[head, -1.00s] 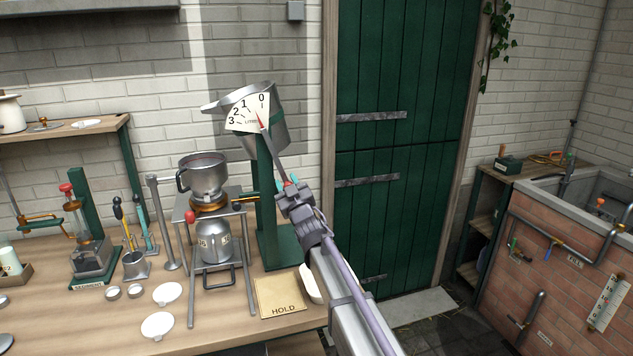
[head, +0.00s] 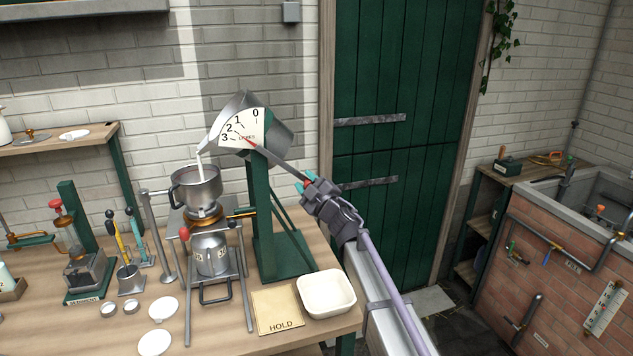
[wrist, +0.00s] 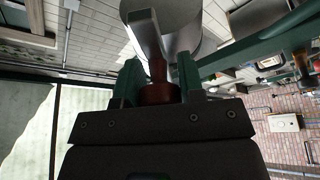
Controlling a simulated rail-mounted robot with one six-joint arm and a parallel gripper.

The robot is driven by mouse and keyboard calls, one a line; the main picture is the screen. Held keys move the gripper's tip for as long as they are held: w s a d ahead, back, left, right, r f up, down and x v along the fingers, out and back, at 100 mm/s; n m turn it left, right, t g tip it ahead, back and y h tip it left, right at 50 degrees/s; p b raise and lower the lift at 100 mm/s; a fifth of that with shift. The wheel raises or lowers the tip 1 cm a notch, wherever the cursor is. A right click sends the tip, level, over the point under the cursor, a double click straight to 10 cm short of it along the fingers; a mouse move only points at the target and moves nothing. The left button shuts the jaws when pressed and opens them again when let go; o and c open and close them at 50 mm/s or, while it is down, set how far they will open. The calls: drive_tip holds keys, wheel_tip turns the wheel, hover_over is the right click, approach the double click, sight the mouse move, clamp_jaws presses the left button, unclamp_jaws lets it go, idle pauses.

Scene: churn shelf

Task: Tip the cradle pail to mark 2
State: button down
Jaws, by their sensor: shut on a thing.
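The metal cradle pail (head: 270,138) hangs tilted left on a green stand (head: 268,215). A white stream (head: 199,162) runs from its lip into the metal pan (head: 196,188) below. The white dial (head: 243,128), numbered 0 to 3, has a red needle (head: 249,143) pointing up-left, roughly towards 2; its exact reading is too small to be sure of. My gripper (head: 304,186) is shut on the red grip of the pail's lever (head: 280,165), right of the stand. The wrist view shows the red grip (wrist: 157,80) between the fingers.
A white tray (head: 327,312) and the HOLD pad (head: 277,310) lie at the bench's front right. Under the pan stands a metal frame with a can (head: 210,255). Tools and small dishes fill the bench's left. The green door (head: 400,100) is behind my arm.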

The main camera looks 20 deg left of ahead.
drive_tip(key=c, duration=0.8)
unclamp_jaws()
drive_tip(key=shift+o, duration=0.2)
drive_tip(key=b+v, duration=0.2)
drive_tip(key=v, duration=0.9)
drive_tip(key=shift+b, duration=0.4)
